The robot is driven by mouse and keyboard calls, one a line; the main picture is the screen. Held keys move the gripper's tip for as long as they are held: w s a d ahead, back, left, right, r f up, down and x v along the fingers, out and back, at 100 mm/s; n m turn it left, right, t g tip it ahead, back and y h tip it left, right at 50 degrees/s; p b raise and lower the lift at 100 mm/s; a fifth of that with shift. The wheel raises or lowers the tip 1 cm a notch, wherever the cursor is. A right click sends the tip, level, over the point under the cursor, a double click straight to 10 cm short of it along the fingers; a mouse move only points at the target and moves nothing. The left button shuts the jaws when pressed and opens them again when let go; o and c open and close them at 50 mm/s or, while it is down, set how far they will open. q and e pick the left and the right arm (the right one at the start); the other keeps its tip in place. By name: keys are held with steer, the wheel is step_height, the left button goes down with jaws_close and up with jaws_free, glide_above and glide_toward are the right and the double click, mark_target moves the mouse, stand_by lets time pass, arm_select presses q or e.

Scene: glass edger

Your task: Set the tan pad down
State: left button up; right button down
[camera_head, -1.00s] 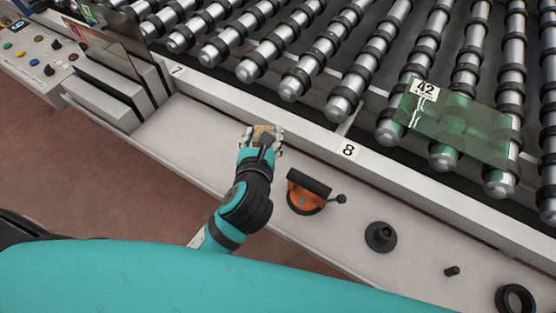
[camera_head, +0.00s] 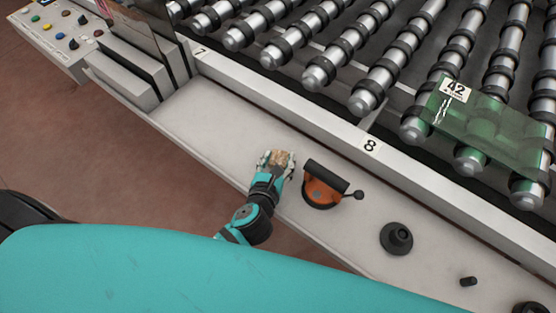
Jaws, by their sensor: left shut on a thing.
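The tan pad (camera_head: 281,158) shows between the fingertips of my left gripper (camera_head: 276,161), which is shut on it. The gripper is over the pale ledge (camera_head: 200,112) in front of the rollers, just left of an orange suction cup with a black handle. I cannot tell whether the pad touches the ledge. The fingers hide part of the pad. My right gripper is not in view.
The orange suction cup (camera_head: 320,192) sits close to the right of the gripper. A black round knob-like part (camera_head: 396,238) and a small black peg (camera_head: 468,281) are farther right. Green glass (camera_head: 490,128) labelled 42 lies on the rollers. The ledge left of the gripper is clear.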

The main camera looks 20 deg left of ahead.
arm_select(q)
steer(key=shift+f, duration=0.2)
steer(key=o, duration=0.8)
steer(key=shift+f, duration=0.2)
steer(key=shift+s+r, duration=0.35)
steer(key=v, duration=1.1)
steer(key=shift+s+r+b, duration=0.1)
steer(key=shift+r+b, duration=0.25)
steer(key=shift+b, duration=0.05)
